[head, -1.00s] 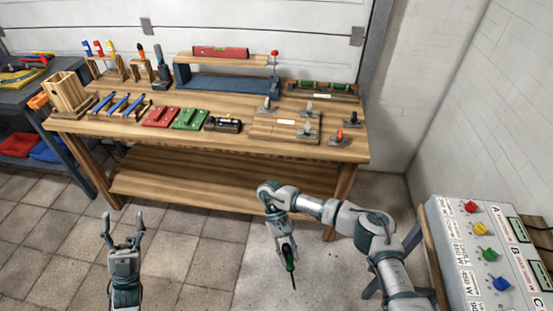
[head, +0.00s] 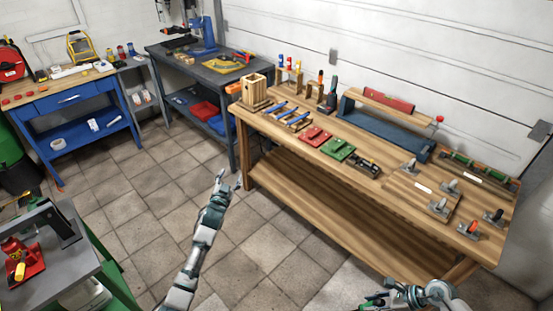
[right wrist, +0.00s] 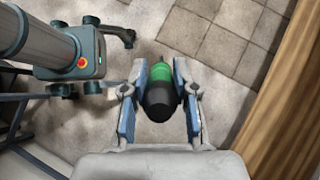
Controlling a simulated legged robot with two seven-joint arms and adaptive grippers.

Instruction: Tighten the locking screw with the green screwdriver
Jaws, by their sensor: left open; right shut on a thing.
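The green screwdriver (right wrist: 160,95), with a green and black handle, is between the fingers of my right gripper (right wrist: 160,72) in the right wrist view. That gripper is shut on it, above the floor. In the head view, my right arm shows only at the bottom edge, and the screwdriver cannot be made out clearly. My left gripper (head: 228,180) is open and empty over the floor, left of the wooden workbench. I cannot make out the locking screw in either view.
The wooden workbench (head: 345,220) carries tools, blocks and clamps. A dark bench (head: 190,62) and a blue-drawer bench (head: 68,100) stand behind left. A grey table (head: 60,270) at lower left holds a red and yellow item (head: 18,262). Tiled floor between is clear.

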